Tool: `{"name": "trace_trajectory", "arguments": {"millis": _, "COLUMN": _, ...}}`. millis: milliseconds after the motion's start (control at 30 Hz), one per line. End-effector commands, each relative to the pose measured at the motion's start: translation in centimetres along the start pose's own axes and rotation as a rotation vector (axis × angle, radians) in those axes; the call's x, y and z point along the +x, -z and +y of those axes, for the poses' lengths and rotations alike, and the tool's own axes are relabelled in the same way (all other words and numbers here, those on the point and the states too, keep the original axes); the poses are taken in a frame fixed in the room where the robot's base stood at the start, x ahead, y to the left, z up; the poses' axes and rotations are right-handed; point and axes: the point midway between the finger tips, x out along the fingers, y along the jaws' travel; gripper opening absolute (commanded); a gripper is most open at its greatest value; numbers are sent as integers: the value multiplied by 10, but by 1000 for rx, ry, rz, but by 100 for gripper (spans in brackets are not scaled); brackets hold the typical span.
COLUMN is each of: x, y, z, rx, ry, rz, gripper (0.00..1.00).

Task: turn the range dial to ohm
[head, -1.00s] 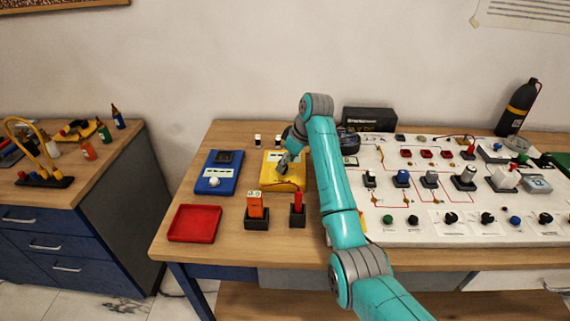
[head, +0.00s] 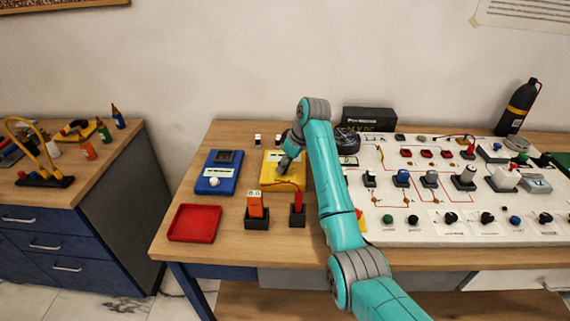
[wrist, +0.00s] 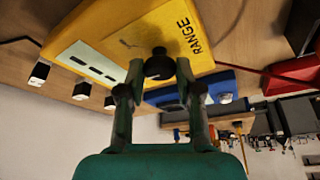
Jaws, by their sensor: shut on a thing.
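The yellow meter (head: 271,158) lies on the wooden bench, left of the white panel. In the wrist view the yellow meter (wrist: 215,22) shows the word RANGE beside a round black dial (wrist: 159,64). My gripper (wrist: 157,72) has its two fingers on either side of the dial, shut on it. In the head view my gripper (head: 284,166) reaches down onto the meter and hides the dial. I cannot read the dial's pointer or an ohm mark.
A blue meter (head: 217,172) with a white knob sits just left of the yellow one. A red tray (head: 195,223), an orange block in a black holder (head: 256,219) and a red probe (head: 298,204) stand in front. The white panel (head: 400,230) lies right.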

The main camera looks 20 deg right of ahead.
Motion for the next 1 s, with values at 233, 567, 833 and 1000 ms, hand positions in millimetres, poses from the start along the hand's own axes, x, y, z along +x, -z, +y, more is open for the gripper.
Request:
{"name": "trace_trajectory", "arguments": {"millis": 233, "x": 0, "y": 0, "z": -2, "rx": 96, "ry": -40, "rz": 0, "gripper": 0}}
{"name": "trace_trajectory", "arguments": {"millis": 567, "x": 1, "y": 1, "z": -4, "rx": 353, "ry": -148, "rz": 1, "gripper": 0}}
{"name": "trace_trajectory", "arguments": {"millis": 833, "x": 1, "y": 2, "z": -5, "rx": 568, "ry": -236, "rz": -1, "gripper": 0}}
{"name": "trace_trajectory", "arguments": {"millis": 1000, "x": 1, "y": 2, "z": -6, "rx": 672, "ry": -279, "rz": -1, "gripper": 0}}
